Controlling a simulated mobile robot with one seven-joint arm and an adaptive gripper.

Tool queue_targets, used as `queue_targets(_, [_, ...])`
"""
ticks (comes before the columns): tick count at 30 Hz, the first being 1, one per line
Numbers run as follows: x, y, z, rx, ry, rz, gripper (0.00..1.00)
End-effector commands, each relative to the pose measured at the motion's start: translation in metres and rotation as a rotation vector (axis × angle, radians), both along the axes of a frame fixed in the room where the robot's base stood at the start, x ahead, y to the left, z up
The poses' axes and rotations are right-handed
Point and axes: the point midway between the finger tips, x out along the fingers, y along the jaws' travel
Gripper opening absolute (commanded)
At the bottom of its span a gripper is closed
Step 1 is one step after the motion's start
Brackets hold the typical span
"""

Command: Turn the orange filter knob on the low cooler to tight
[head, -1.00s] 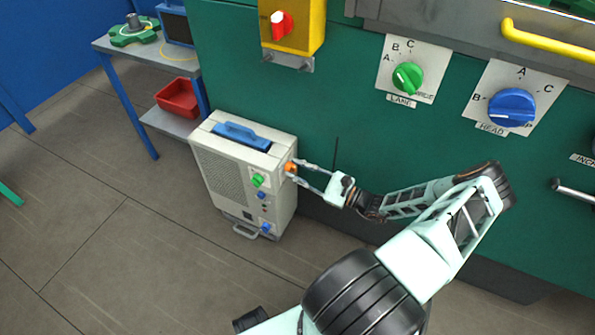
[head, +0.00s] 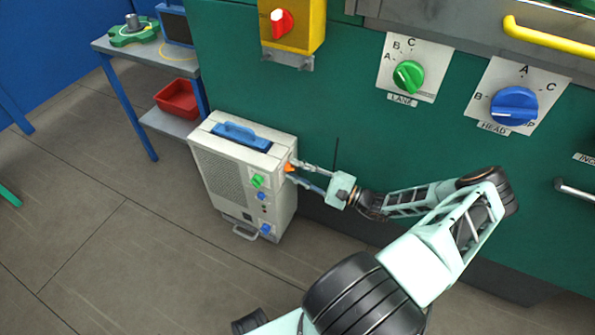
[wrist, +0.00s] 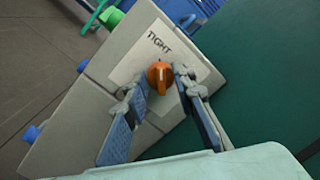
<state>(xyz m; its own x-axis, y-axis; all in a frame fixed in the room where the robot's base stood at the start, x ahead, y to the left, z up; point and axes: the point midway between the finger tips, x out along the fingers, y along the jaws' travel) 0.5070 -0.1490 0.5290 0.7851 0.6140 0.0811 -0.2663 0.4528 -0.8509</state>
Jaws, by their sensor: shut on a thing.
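The low cooler (head: 218,181) is a beige box with a blue top handle, standing on the floor against the green machine. Its orange filter knob (wrist: 160,75) sits on the side face, on a pale plate marked TIGHT (wrist: 158,43). The knob also shows as a small orange patch in the head view (head: 289,168). My gripper (head: 295,172) reaches it from the right. In the wrist view my gripper (wrist: 158,88) has one finger on each side of the knob and is shut on it. The finger contact itself is partly hidden. A pale line on the knob points up toward the label.
Green (head: 257,181) and blue (head: 262,196) knobs are on the cooler's front. The green machine (head: 340,90) rises close behind my gripper. A blue-legged bench (head: 112,47) with a red bin (head: 178,98) stands at left. The floor in front is clear.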

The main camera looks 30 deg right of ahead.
Motion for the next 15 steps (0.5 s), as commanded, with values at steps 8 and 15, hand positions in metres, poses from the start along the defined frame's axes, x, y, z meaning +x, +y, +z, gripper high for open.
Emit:
queue_targets(8, [-0.0001, -0.0006, -0.001, -0.006, -0.001, -0.001, 0.0])
queue_targets(15, [-0.0001, -0.0005, -0.0008, -0.005, -0.001, 0.0, 0.38])
